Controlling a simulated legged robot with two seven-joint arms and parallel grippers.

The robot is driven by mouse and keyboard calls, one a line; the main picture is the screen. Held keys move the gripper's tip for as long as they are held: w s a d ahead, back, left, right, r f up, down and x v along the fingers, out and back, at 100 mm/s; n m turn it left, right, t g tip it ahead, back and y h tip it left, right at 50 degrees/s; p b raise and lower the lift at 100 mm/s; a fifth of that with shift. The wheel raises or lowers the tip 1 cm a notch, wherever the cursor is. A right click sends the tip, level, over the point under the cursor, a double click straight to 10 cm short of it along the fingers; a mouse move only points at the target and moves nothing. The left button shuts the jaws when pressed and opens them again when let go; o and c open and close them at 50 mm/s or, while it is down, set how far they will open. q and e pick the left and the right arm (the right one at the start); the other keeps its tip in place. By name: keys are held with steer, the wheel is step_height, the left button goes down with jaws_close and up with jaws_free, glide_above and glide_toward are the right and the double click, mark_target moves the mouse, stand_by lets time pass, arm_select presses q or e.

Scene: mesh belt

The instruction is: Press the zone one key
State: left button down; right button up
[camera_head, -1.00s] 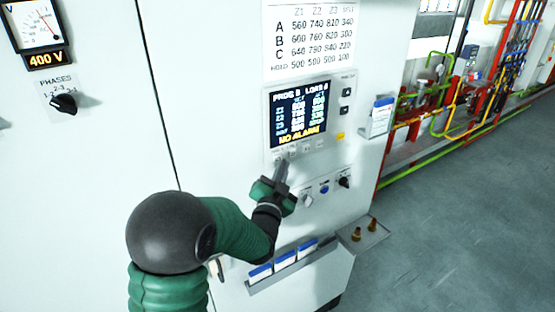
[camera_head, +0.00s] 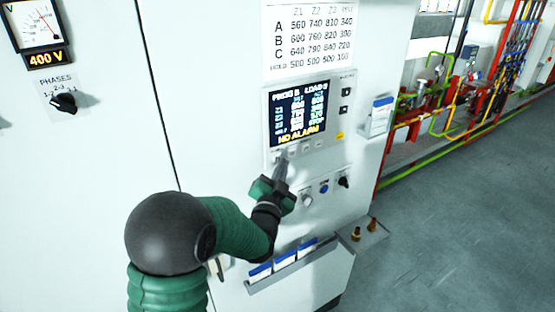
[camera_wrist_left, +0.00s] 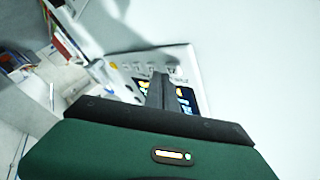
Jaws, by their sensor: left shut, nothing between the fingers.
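The controller panel (camera_head: 330,160) is on the pale cabinet front, with a lit screen (camera_head: 298,115) reading "NO ALARM" at the bottom. A row of small keys (camera_head: 306,147) runs just under the screen; their labels are too small to read, so I cannot tell which is zone one. My left gripper (camera_head: 282,158) is shut and empty, its fingertips at the left end of this row and partly hiding the keys there. In the left wrist view the shut fingers (camera_wrist_left: 159,76) reach to the key row beside the screen (camera_wrist_left: 188,99); contact is unclear. My right gripper is out of view.
Below the keys are a grey knob (camera_head: 307,200), a blue button (camera_head: 324,187) and a black knob (camera_head: 344,182). A rack of blue-and-white booklets (camera_head: 285,262) and a small shelf (camera_head: 362,236) jut out lower down. Coloured pipes stand at the right beyond open floor.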

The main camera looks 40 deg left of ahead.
arm_select(q)
steer(key=shift+w+a+r, duration=0.1)
steer(key=shift+a, duration=0.05)
steer(key=shift+w+a+b, duration=0.15)
steer(key=shift+a+b, duration=0.2)
steer(key=shift+a, duration=0.05)
stand_by(0.7)
steer(key=shift+d, duration=0.1)
steer(key=shift+s+d+b, duration=0.35)
steer(key=shift+d+b, duration=0.05)
steer(key=shift+d, duration=0.2)
steer(key=shift+d, duration=0.1)
